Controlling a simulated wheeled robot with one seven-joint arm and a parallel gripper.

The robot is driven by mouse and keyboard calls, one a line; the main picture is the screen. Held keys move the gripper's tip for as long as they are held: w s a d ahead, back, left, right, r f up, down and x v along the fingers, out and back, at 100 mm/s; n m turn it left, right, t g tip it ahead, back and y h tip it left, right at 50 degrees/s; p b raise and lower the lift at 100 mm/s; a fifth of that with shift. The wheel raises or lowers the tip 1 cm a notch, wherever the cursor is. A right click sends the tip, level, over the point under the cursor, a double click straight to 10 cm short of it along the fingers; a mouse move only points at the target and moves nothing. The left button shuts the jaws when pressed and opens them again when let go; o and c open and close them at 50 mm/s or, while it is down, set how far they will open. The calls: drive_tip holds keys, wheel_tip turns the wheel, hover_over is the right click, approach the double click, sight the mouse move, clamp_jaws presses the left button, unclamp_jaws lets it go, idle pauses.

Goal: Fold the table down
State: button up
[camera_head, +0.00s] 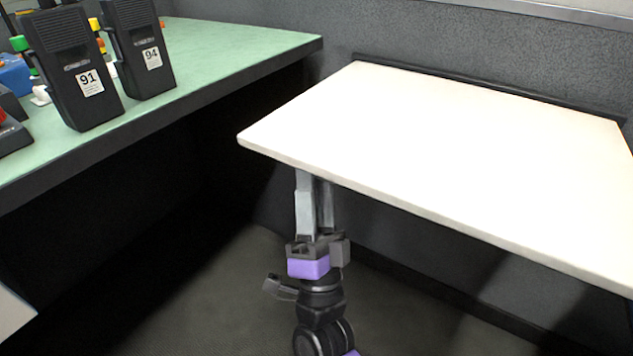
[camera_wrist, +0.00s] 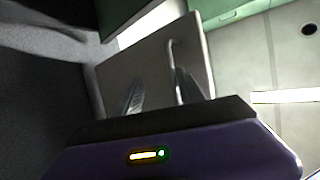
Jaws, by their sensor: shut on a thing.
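The table (camera_head: 450,140) is a white board, hinged at the dark grey wall and standing out level. My gripper (camera_head: 313,182) points up under its front left part, with the fingertips partly hidden by the table's edge. In the wrist view, the table's grey underside (camera_wrist: 112,78) is above the fingers. A thin bent metal rod (camera_wrist: 171,58) hangs there, and my gripper is shut on it. The exact contact is too dark to make out.
A green counter (camera_head: 215,55) with a dark edge stands at the left. On it are two black radios, marked 91 (camera_head: 75,65) and 94 (camera_head: 140,45), and several small coloured things. The dark floor (camera_head: 215,300) under the table is clear around my arm.

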drive_tip(key=shift+w+f, duration=0.15)
drive_tip(key=shift+f, duration=0.1)
drive_tip(key=p+v, duration=0.1)
drive_tip(key=v, duration=0.6)
drive_tip(key=shift+s, duration=0.4)
drive_tip(key=s+d+f+n+g+p, duration=0.1)
drive_tip(key=s+d+f+n+g, duration=0.4)
drive_tip(key=s, duration=0.6)
drive_tip(key=s+d+f+n+g+h, duration=0.1)
drive_tip(key=s+d+n+g, duration=0.25)
drive_tip(key=s+d, duration=0.5)
drive_tip(key=s+d+f+n+g+p, duration=0.1)
drive_tip(key=s+d+f+n+g, duration=0.3)
drive_tip(key=s, duration=0.9)
wheel_tip(320, 180, up, 38)
drive_tip(key=p, duration=3.8)
drive_tip(key=shift+w+d+m+g, duration=0.25)
drive_tip(key=shift+d+m+g, duration=0.1)
drive_tip(key=shift+d+m, duration=0.1)
